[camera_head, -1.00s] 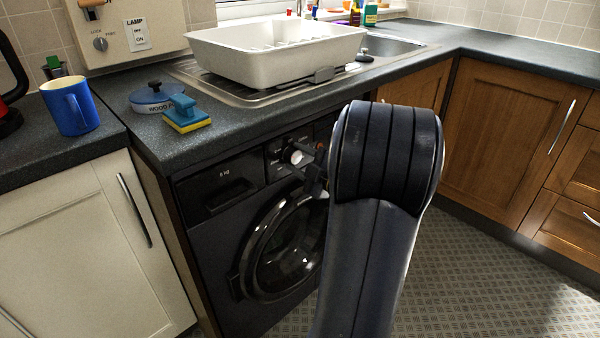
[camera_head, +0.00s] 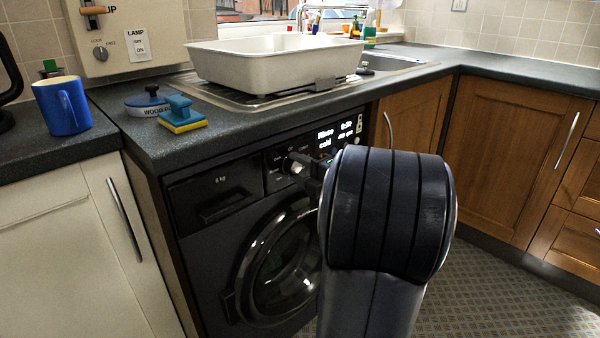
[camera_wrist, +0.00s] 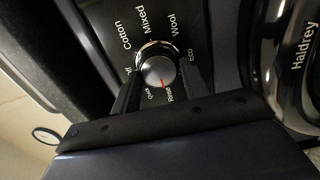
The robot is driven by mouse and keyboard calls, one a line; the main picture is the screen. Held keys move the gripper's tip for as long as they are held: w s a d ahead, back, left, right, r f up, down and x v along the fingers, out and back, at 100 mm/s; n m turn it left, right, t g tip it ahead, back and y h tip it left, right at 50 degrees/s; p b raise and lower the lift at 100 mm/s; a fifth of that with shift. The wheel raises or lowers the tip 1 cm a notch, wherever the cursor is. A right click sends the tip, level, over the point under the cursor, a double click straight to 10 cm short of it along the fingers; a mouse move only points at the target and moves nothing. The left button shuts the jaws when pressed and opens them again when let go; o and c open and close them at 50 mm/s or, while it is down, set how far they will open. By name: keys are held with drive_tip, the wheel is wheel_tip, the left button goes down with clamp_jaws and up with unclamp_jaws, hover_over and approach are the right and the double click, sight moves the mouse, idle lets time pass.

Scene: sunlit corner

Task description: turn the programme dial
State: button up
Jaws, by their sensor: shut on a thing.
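The programme dial (camera_wrist: 158,70) is a round silver knob with a red mark, ringed by words such as Cotton, Mixed, Wool and Eco. The red mark points down in the wrist view, at a word that looks like Rinse. My gripper (camera_wrist: 160,82) is shut on the dial, one finger on each side. In the head view the dial (camera_head: 295,164) shows at the left of my gripper (camera_head: 304,162), which my arm partly hides. The dial is on a black washing machine (camera_head: 205,245), whose lit display (camera_head: 336,134) reads Rinse, cold and a time.
The worktop (camera_head: 235,125) overhangs just above the machine's panel. On it are a white basin (camera_head: 275,68), a blue-and-yellow sponge (camera_head: 182,118), a round blue-lidded dish (camera_head: 150,104) and a blue mug (camera_head: 62,106). The round door (camera_head: 275,262) lies below the dial. Floor at right is clear.

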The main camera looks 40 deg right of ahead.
drive_tip(key=o, duration=0.9)
drive_tip(key=shift+o, duration=0.2)
drive_tip(key=shift+s, duration=0.15)
drive_tip(key=s+p, duration=0.2)
drive_tip(key=s, duration=0.8)
drive_tip(key=shift+s+d+p, duration=0.3)
drive_tip(key=shift+d+p, duration=0.05)
drive_tip(key=shift+d, duration=0.05)
drive_tip(key=shift+w, duration=0.15)
drive_tip(key=w+b, duration=0.1)
drive_tip(key=w, duration=0.2)
drive_tip(key=w+b, duration=0.1)
drive_tip(key=w, duration=0.3)
drive_tip(key=w+a, duration=0.1)
drive_tip(key=w, duration=0.2)
drive_tip(key=shift+w+b, duration=0.3)
drive_tip(key=shift+b, duration=0.1)
drive_tip(key=shift+d, duration=0.1)
drive_tip(key=shift+s, duration=0.1)
